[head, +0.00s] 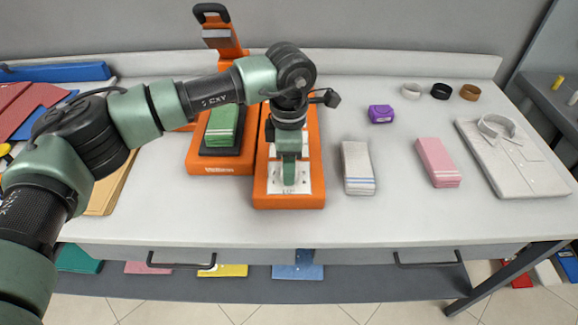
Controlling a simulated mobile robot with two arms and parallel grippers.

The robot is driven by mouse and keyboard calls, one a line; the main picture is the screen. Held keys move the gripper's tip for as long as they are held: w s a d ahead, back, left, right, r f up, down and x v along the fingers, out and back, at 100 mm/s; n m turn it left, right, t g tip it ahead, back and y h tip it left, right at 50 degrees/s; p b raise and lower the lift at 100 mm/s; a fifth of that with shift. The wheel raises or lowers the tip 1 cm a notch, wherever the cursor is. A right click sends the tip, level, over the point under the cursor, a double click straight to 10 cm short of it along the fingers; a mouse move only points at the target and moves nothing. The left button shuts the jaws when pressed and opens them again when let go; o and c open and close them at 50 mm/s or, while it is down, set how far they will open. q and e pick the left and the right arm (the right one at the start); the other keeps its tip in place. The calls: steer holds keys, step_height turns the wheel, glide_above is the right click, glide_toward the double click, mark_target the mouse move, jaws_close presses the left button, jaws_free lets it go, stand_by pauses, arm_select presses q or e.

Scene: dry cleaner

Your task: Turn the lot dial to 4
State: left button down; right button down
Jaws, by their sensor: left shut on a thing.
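The lot dial's device appears to be the orange machine (289,202) with a pale plate, standing on the table. The label "LOT" seems to be on the plate near its front edge, but it is too small to read surely. My left gripper (289,180) points down onto this plate and is shut on what is likely the dial. The dial is mostly hidden by the gripper and wrist, so its setting cannot be read. My right gripper is out of view.
Left of it stands an orange press (220,170) with a raised lid and a folded green cloth (223,125). To the right lie a white folded towel (357,167), a pink one (437,162), a purple object (381,114) and a folded shirt (515,160).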

arm_select(q)
steer(key=shift+r, duration=0.1)
steer(key=c, duration=0.9)
jaws_free()
step_height(320, 180, up, 8)
steer(key=shift+f+b, duration=0.1)
steer(key=shift+b, duration=0.6)
